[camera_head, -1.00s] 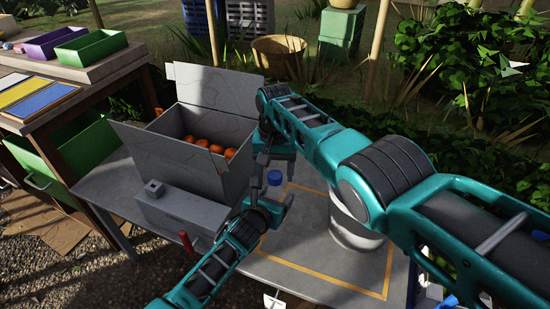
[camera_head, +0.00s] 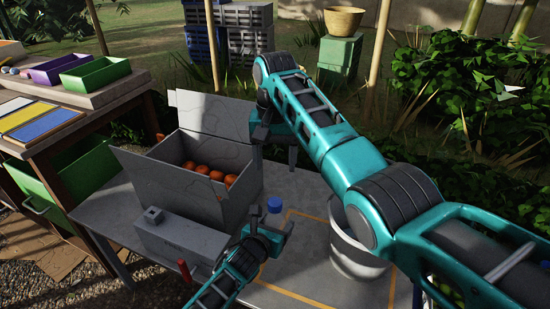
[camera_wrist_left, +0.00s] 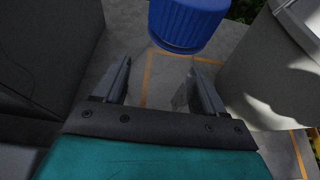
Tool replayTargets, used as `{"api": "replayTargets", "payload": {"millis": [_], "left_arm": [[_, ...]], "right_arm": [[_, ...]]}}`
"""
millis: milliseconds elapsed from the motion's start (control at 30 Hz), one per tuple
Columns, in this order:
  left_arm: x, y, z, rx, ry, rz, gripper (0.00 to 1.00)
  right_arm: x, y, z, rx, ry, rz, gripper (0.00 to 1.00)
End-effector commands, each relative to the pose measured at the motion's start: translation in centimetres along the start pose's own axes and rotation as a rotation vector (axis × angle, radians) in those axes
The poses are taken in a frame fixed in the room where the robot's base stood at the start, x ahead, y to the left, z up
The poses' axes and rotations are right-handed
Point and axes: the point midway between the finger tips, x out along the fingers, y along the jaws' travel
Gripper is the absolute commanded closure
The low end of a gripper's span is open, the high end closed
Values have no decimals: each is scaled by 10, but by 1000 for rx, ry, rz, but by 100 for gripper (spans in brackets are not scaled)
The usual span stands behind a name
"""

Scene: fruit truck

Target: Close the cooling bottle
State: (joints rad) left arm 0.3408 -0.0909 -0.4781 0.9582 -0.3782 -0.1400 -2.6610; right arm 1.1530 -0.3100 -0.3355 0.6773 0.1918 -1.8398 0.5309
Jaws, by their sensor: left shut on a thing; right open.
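The cooling bottle's blue cap (camera_head: 274,205) shows just above my left gripper in the head view, and large at the top of the left wrist view (camera_wrist_left: 187,22). The bottle's body under the cap is hard to make out; it seems clear. My left gripper (camera_head: 268,230) is shut on the bottle below the cap; its two fingers also show in the left wrist view (camera_wrist_left: 155,90). My right gripper (camera_head: 275,148) is open and empty, with its fingers pointing down above and behind the cap, apart from it.
A grey bucket (camera_head: 352,262) stands to the right, partly behind my right arm. The table inside the yellow outline (camera_head: 300,292) is mostly clear.

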Motion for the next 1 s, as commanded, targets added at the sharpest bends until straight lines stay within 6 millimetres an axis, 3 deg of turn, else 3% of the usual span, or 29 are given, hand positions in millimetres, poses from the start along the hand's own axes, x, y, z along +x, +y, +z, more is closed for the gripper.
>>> {"api": "replayTargets", "payload": {"millis": [167,200,500,767,1000], "left_arm": [[0,0,0,0,1,0,100],[0,0,0,0,1,0,26],[0,0,0,0,0,0,0],[-2,0,0,0,0,0,0],[-30,0,3,2,1,0,0]], "right_arm": [[0,0,0,0,0,-1,35],[0,0,0,0,0,0,35],[0,0,0,-1,0,0,35],[-1,0,0,-1,0,0,35],[-19,0,0,-1,0,0,35]]}}
